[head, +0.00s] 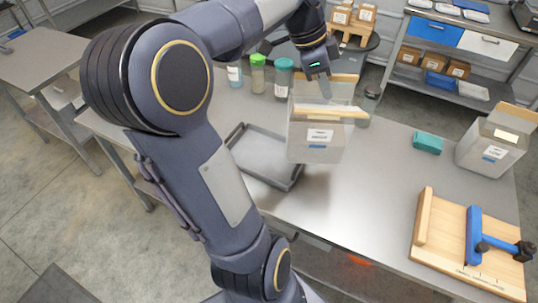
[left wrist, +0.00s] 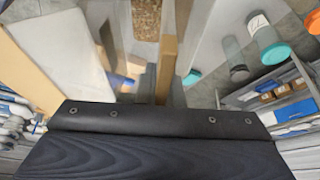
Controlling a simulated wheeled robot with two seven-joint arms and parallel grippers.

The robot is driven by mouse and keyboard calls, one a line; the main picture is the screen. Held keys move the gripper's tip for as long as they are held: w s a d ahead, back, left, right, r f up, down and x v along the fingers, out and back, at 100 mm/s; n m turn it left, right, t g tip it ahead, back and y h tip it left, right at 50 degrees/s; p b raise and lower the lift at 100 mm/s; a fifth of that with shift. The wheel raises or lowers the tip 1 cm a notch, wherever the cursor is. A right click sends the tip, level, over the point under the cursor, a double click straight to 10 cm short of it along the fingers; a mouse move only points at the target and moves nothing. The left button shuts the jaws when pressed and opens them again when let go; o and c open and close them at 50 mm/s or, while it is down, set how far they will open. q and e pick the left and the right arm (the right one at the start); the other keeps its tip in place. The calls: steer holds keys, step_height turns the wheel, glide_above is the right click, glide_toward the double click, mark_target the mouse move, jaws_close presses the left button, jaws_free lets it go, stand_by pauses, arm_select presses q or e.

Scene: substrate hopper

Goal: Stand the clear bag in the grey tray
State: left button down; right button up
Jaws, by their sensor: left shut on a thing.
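The clear bag (head: 316,150) is a see-through, upright bag with a white label and a tan strip at its top. My left gripper (head: 320,82) is shut on its top edge from above. The grey tray (head: 238,170), shallow and dark-rimmed, lies on the metal table to the left of the bag and is partly hidden by my left arm. The bag overlaps the tray's right side in the head view; I cannot tell its height over the table. In the left wrist view, the fingers (left wrist: 165,88) pinch a thin wall, with brown grains (left wrist: 146,18) showing beyond. My right gripper is out of view.
Another labelled bag (head: 491,145) stands at the right, beside a teal block (head: 428,143). A wooden board (head: 448,240) with a blue clamp (head: 474,235) lies front right. Jars (head: 283,78) stand behind the tray. Table between bag and board is clear.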

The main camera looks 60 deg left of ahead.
arm_select(q)
steer(key=s+a+n+y+b, duration=0.1)
steer(key=s+a+n+y, duration=0.1)
steer(key=s+n, duration=0.45)
steer(key=s+a+n+y+b, duration=0.1)
steer(key=s+a+n+y, duration=0.15)
steer(key=s+n, duration=0.4)
steer(key=w+a+f, duration=0.2)
steer(key=a+f, duration=0.4)
steer(key=w+a+f+p, duration=0.1)
steer(key=w+a+f, duration=0.1)
steer(key=a+f, duration=0.4)
steer(key=shift+w+a+f, duration=0.25)
steer(key=shift+w+f, duration=0.05)
steer(key=shift+f, duration=0.15)
steer(key=shift+y, duration=0.25)
steer(key=shift+f, duration=0.2)
steer(key=c, duration=1.6)
jaws_free()
steer(key=shift+o, duration=0.2)
steer(key=shift+r, duration=0.1)
